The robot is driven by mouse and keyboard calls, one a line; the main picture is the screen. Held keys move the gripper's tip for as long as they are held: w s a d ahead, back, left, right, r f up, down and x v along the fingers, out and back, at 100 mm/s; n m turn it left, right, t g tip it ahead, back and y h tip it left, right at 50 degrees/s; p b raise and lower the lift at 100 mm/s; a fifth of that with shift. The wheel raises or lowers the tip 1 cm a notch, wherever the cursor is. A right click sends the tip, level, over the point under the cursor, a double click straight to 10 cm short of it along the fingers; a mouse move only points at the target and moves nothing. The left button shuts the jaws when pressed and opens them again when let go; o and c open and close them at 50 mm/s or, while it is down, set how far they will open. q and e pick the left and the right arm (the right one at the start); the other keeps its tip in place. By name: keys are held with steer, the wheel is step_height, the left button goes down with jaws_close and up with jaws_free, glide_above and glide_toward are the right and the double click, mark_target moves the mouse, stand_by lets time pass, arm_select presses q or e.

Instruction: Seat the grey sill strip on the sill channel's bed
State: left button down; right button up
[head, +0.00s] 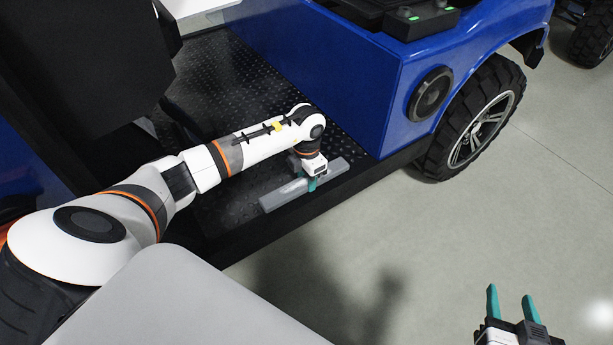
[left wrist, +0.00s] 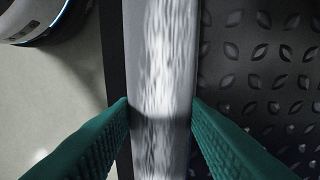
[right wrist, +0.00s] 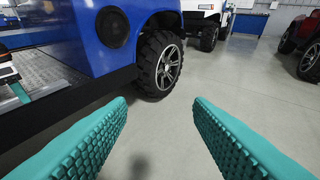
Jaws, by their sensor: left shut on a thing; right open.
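The grey sill strip (head: 283,196) lies lengthwise along the outer edge of the blue vehicle's black footwell floor. My left gripper (head: 312,184) is shut on the strip near its middle, from above. In the left wrist view the strip (left wrist: 160,50) runs between the teal fingertips (left wrist: 160,108), roughly parallel to the black sill edge (left wrist: 114,60). The channel's bed is hidden under the strip and arm, and I cannot tell whether the strip touches it. My right gripper (head: 511,303) is open and empty over the bare floor, away from the vehicle.
The textured black footwell floor (head: 205,60) lies inboard of the strip. The blue body panel (head: 330,75) with a round speaker (head: 430,92) and the front wheel (head: 475,120) stand beyond the strip's far end. The grey workshop floor (head: 540,190) is clear outside the sill.

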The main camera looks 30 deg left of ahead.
arm_select(q)
steer(key=shift+f, duration=0.15)
arm_select(e)
steer(key=shift+w+a+r+t, duration=0.1)
steer(key=shift+w+r+t, duration=0.05)
steer(key=shift+r+t, duration=0.15)
arm_select(q)
steer(key=shift+f, duration=0.1)
arm_select(e)
steer(key=shift+r, duration=0.15)
arm_select(q)
steer(key=shift+f+b, duration=0.25)
steer(key=shift+b, duration=0.1)
steer(key=c, duration=0.8)
jaws_free()
steer(key=shift+o, duration=0.2)
arm_select(e)
steer(key=shift+w+a+r+t+y, duration=0.15)
steer(key=shift+w+r+t, duration=0.05)
steer(key=shift+r+t, duration=0.2)
steer(key=shift+w+a+r+t+y, duration=0.15)
steer(key=shift+r+t, duration=0.15)
steer(key=shift+r, duration=0.05)
